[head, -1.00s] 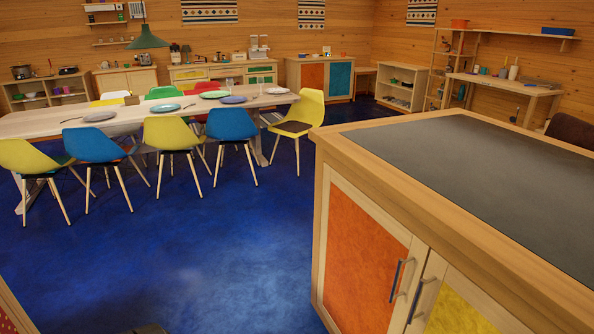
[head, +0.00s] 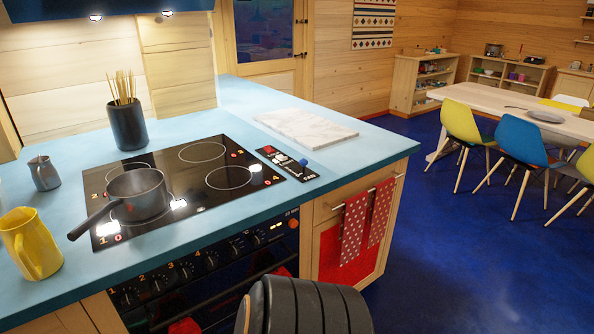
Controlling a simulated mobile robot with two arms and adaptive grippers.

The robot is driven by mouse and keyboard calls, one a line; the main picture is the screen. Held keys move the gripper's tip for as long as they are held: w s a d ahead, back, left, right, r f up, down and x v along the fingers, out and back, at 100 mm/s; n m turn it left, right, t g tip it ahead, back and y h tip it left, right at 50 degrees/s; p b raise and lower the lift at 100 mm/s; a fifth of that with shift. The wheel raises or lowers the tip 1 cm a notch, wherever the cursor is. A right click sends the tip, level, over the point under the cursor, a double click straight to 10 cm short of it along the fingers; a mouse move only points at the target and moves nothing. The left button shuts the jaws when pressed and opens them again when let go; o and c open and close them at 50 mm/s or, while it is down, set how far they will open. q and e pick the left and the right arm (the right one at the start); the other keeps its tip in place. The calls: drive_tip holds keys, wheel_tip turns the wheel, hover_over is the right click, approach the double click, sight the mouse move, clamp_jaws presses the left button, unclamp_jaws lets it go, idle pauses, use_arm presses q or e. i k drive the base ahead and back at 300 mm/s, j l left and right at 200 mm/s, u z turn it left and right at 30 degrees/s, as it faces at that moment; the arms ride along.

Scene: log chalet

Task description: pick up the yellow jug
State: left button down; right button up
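The yellow jug (head: 32,243) stands upright on the blue counter at the far left of the head view. Its handle faces the viewer, and its left side lies close to the picture's edge. Nothing touches it that I can see. Neither of my grippers can be made out in the head view.
A grey saucepan (head: 138,195) sits on the black hob (head: 216,158), its handle pointing toward the jug. A small grey pitcher (head: 44,173) stands behind the jug. A dark utensil pot (head: 127,125) and a marble board (head: 306,128) are farther back. Blue floor (head: 449,270) is clear at right.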

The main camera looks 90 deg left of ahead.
sight(32, 248)
drive_tip(key=u, duration=4.4)
